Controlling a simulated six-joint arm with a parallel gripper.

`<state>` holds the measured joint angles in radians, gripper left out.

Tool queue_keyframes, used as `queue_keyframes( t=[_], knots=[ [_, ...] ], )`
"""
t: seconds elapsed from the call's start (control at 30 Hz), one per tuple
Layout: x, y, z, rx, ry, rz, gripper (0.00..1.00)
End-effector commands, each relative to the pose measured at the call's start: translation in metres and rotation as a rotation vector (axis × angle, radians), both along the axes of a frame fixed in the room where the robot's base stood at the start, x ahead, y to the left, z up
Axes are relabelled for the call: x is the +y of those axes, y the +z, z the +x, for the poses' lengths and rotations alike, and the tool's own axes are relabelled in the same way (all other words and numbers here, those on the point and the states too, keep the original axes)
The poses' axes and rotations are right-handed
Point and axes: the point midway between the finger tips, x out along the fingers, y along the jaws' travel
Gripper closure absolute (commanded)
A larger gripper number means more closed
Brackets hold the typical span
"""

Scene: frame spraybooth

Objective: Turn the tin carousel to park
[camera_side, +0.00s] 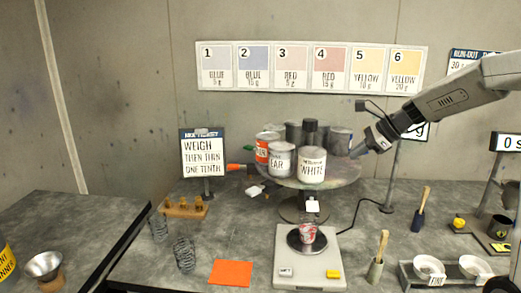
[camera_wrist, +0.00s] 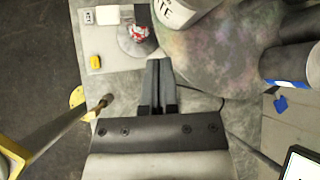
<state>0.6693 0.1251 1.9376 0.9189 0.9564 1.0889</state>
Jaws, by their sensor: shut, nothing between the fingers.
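An orange tab (camera_side: 234,167) sticks out at the left rim. My gripper (camera_side: 358,152) is shut and empty by the carousel's right side. In the wrist view, my gripper (camera_wrist: 157,63) overlaps the edge of the carousel (camera_wrist: 215,70); whether it touches is unclear. No park mark is readable.
A scale (camera_side: 308,268) with a red-and-white cup (camera_side: 307,232) stands in front. A dark stand (camera_side: 389,195) with a cable is at right. Brushes and bowls stand at front right.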

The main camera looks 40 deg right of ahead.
Motion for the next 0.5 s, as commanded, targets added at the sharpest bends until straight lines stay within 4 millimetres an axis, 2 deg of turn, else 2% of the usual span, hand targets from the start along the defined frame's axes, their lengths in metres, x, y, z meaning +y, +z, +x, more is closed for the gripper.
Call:
queue_keyframes(
  t=[0.03, 0.2, 0.5],
  knots=[
    [0.001, 0.0, -0.014, 0.023, 0.0, 0.029, 1.0],
    [0.009, -0.002, -0.047, 0.087, 0.008, 0.118, 1.0],
    [0.02, -0.006, -0.084, 0.16, 0.014, 0.218, 1.0]
  ],
)
